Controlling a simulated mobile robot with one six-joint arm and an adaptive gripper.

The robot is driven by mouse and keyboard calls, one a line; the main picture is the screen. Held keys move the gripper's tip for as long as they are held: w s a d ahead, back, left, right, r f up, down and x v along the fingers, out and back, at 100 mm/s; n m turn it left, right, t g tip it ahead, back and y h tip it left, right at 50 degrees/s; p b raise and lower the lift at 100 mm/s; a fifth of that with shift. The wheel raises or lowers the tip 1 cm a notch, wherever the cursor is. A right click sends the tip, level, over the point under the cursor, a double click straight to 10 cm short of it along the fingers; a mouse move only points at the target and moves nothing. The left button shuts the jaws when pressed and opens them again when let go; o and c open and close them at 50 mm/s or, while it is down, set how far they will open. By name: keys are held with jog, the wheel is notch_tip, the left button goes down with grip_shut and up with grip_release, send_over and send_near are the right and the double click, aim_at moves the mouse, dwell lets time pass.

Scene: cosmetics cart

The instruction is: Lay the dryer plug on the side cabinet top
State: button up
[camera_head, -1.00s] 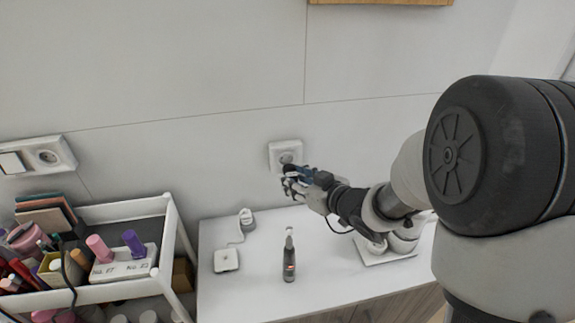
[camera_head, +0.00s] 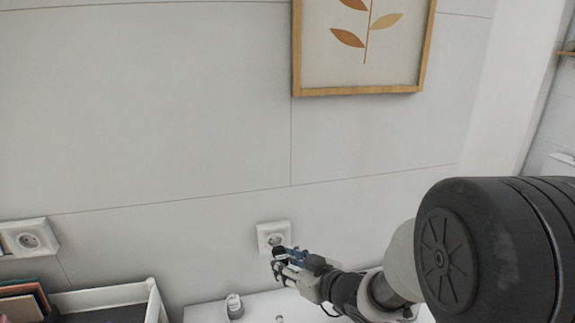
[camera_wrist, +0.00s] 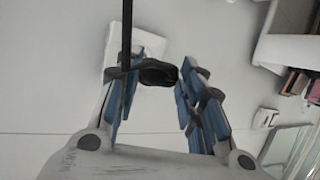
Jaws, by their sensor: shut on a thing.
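My gripper (camera_head: 277,269) is shut on the black dryer plug (camera_wrist: 157,73), close to the wall. In the wrist view the plug sits between my blue-padded fingers (camera_wrist: 152,92), and a black cord (camera_wrist: 127,35) runs past the left finger to the top edge. In the head view the plug is a small dark shape (camera_head: 279,252) at my fingertips, by the lower edge of the wall socket (camera_head: 272,233). I cannot tell whether it touches the socket. The side cabinet top (camera_head: 205,313) is below, mostly cut off by the picture's bottom edge.
A small white and grey device (camera_head: 234,303) stands on the cabinet top, left of my gripper. A framed leaf picture (camera_head: 350,92) hangs above my arm.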

notch_tip(320, 180, up, 7)
jog(key=p, duration=0.5)
jog(key=w+d+f+m+t+h+b, duration=0.1)
jog(key=d+f+m+h+b, duration=0.1)
jog(key=d, duration=0.5)
jog(key=w+d+f+m+t+h+b, duration=0.2)
jog(key=d+m+h+b, duration=0.2)
jog(key=d+m+h, duration=0.1)
jog(key=shift+w+d+f+h+b, duration=0.2)
jog(key=shift+d+f+h+b, duration=0.3)
jog(key=shift+d, duration=0.55)
jog(key=shift+s+d+m+h, duration=0.1)
jog(key=shift+d+m+h, duration=0.2)
jog(key=shift+d+m, duration=0.1)
jog(key=shift+c, duration=0.2)
jog(key=shift+d, duration=0.1)
